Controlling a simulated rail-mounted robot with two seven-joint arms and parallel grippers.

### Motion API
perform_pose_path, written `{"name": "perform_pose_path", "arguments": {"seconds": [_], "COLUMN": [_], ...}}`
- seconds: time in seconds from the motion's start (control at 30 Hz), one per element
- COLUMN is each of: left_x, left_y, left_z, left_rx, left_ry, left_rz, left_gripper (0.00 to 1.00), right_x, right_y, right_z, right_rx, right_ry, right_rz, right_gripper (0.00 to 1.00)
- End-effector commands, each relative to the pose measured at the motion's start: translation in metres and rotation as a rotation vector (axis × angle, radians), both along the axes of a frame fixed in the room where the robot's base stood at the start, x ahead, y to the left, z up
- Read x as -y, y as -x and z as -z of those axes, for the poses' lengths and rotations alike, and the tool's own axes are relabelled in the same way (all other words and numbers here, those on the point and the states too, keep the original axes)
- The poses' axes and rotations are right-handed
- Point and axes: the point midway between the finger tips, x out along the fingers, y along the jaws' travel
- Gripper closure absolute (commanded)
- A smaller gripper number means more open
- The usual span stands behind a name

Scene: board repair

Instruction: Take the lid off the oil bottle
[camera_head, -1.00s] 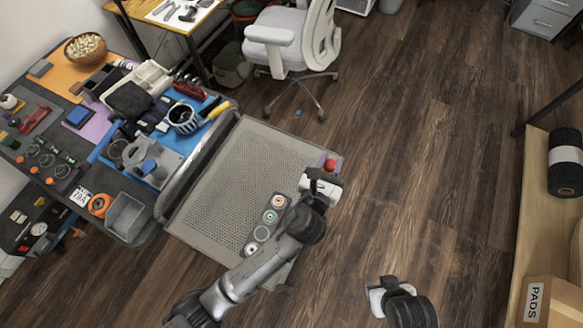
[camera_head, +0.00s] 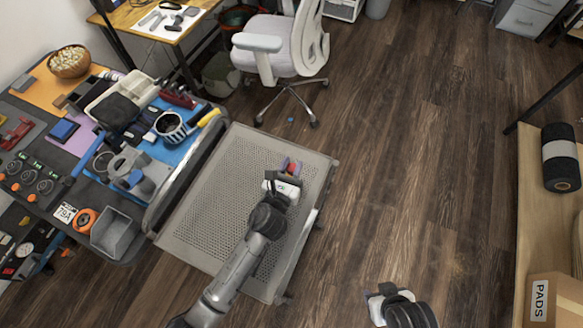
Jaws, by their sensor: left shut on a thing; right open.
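My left gripper (camera_head: 284,178) is over the perforated grey top of a cart (camera_head: 225,190), near its far right part. It is shut on a small red and purple thing (camera_head: 290,165), which sticks out past the fingertips. The gripper hides most of it, so I cannot tell whether it is the oil bottle, its lid or something else. My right gripper (camera_head: 376,297) is open over the floor at the bottom, with its arm partly in front of it. I cannot make out an oil bottle or a separate lid elsewhere.
A cluttered workbench (camera_head: 70,205) stands at the left, with a grey bin (camera_head: 117,232) and a striped mug (camera_head: 170,126). An office chair (camera_head: 285,50) is behind the cart. A wooden shelf (camera_head: 540,235) with a black roll (camera_head: 561,160) is at the right. The middle floor is clear.

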Motion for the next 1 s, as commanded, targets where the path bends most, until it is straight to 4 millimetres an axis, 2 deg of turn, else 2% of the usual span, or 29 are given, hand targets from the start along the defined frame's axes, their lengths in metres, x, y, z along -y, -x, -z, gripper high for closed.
{"name": "perform_pose_path", "arguments": {"seconds": [0.47, 0.5, 0.77, 1.0], "left_x": [0.0000, -0.0001, -0.0001, 0.0000], "left_y": [-0.0001, -0.0001, -0.0001, -0.0001], "left_z": [0.0069, 0.0074, 0.0064, 0.0053], "left_rx": [0.003, 0.002, 0.002, 0.002], "left_ry": [-0.001, -0.002, -0.002, -0.002], "left_rz": [0.000, 0.000, 0.000, 0.000], "left_gripper": [1.00, 0.70, 0.46, 0.46], "right_x": [0.0011, 0.0015, 0.0033, 0.0029], "right_y": [-0.0001, -0.0001, 0.0000, -0.0001], "right_z": [0.0046, 0.0047, 0.0040, 0.0031], "right_rx": [0.001, 0.000, 0.000, 0.001], "right_ry": [0.004, 0.005, 0.011, 0.010], "right_rz": [-0.002, -0.004, -0.007, -0.006], "right_gripper": [0.49, 0.49, 0.49, 0.49]}}
